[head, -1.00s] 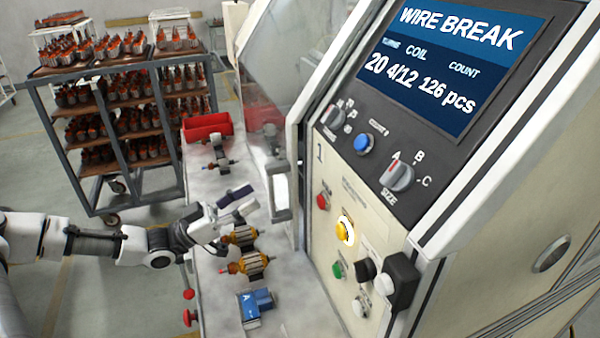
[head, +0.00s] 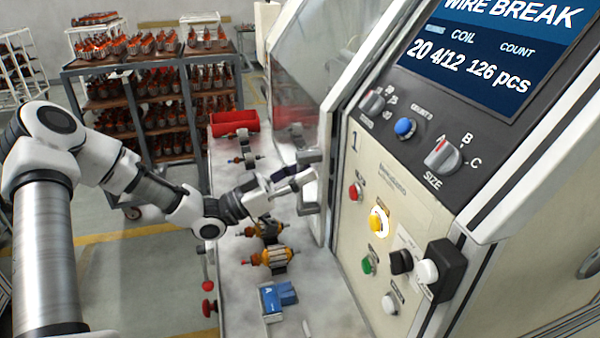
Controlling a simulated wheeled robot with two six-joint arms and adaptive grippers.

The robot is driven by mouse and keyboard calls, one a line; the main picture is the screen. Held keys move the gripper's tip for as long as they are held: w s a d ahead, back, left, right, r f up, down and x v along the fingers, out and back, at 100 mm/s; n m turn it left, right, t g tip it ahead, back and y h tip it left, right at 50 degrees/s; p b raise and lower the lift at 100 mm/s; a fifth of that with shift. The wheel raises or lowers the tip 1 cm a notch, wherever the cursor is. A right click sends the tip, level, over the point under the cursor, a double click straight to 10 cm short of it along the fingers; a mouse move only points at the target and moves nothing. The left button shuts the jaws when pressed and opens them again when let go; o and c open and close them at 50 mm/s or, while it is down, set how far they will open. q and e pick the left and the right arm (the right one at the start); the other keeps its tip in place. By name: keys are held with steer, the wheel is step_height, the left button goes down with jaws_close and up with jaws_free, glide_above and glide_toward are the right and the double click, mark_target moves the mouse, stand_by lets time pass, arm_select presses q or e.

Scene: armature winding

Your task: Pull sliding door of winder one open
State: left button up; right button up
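Winder one is the cream machine (head: 385,230) marked "1", with its screen (head: 480,55) reading WIRE BREAK. My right gripper does not show.
Two copper-wound armatures (head: 270,257) and a blue box (head: 278,297) lie on the bench (head: 230,280) below my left gripper. A rack of armatures (head: 160,100) stands behind.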

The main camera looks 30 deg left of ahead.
arm_select(q)
jaws_close()
